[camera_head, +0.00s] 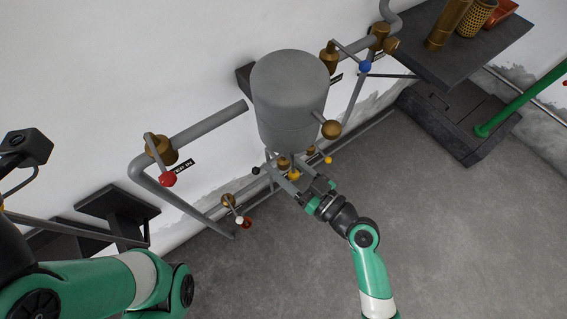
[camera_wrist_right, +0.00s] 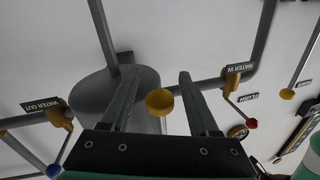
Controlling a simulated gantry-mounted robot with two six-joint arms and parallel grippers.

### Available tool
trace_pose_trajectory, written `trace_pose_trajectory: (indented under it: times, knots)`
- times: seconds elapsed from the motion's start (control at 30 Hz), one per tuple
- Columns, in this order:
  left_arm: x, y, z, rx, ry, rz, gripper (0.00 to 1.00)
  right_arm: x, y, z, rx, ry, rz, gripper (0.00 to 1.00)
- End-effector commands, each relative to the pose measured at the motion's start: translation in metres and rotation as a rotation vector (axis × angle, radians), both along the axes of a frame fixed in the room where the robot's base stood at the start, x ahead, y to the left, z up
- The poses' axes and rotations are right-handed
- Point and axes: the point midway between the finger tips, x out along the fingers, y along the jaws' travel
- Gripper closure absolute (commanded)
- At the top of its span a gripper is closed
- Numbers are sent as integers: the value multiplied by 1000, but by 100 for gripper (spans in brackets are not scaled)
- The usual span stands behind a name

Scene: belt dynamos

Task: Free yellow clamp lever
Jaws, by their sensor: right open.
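A small yellow ball knob (camera_head: 294,175), which looks like the end of the yellow clamp lever, is low beneath the grey tank (camera_head: 289,100). My right gripper (camera_head: 294,171) is open around or just over this knob; contact cannot be told. In the right wrist view a yellow ball (camera_wrist_right: 160,101) shows between the two spread fingers of my right gripper (camera_wrist_right: 158,76), with the tank (camera_wrist_right: 88,95) behind. A second, smaller yellow knob (camera_head: 328,160) is slightly right of the gripper. My left gripper is not visible.
Grey pipes flank the tank, with a red-knobbed valve lever (camera_head: 168,179) left and a blue-knobbed one (camera_head: 365,66) right. A white-and-red-knobbed valve (camera_head: 240,220) is low on the left. A dark shelf (camera_head: 440,60) stands right. The floor at front right is clear.

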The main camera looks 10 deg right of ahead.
Motion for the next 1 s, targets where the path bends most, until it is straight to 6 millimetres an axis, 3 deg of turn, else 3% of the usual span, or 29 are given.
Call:
trace_pose_trajectory:
  times: [0.2,0.23,0.57,1.0]
  knots:
    - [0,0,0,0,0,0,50,1,0,0,0,0,0,39]
    - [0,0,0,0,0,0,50,1,0,0,0,0,0,42]
    - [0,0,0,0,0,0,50,0,0,0,-1,1,0,100]
    - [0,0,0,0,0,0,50,0,0,0,-1,1,0,100]
